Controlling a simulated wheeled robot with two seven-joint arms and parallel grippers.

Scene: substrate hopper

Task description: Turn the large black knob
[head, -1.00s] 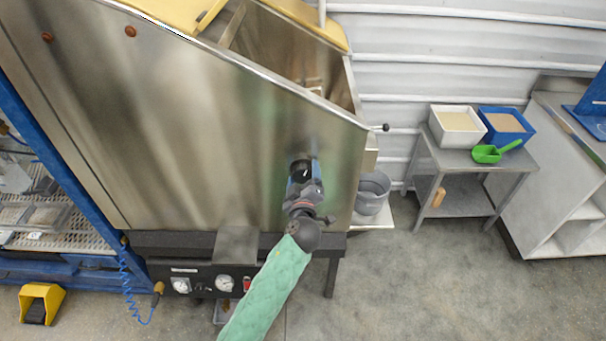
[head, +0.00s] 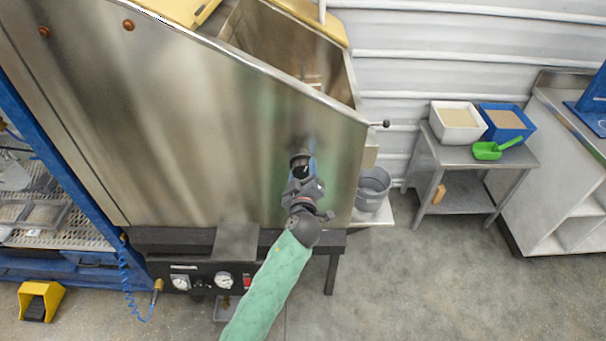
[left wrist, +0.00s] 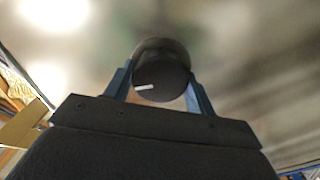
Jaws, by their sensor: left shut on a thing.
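The large black knob (left wrist: 162,76) sits on the steel front wall of the hopper (head: 200,130). In the left wrist view it is a round black knob with a white mark that points left and lies nearly level. My left gripper (left wrist: 158,92) is shut on the knob, with one blue finger on each side of it. In the head view the gripper (head: 303,172) is up against the wall and partly covers the knob (head: 299,159). My right gripper is out of view.
Below the hopper is a dark panel with gauges (head: 224,280). A small lever with a black ball (head: 386,124) sticks out at the hopper's right edge. A grey bucket (head: 372,188) stands right of the hopper. A steel side table (head: 480,158) bears two bins and a green scoop (head: 493,150).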

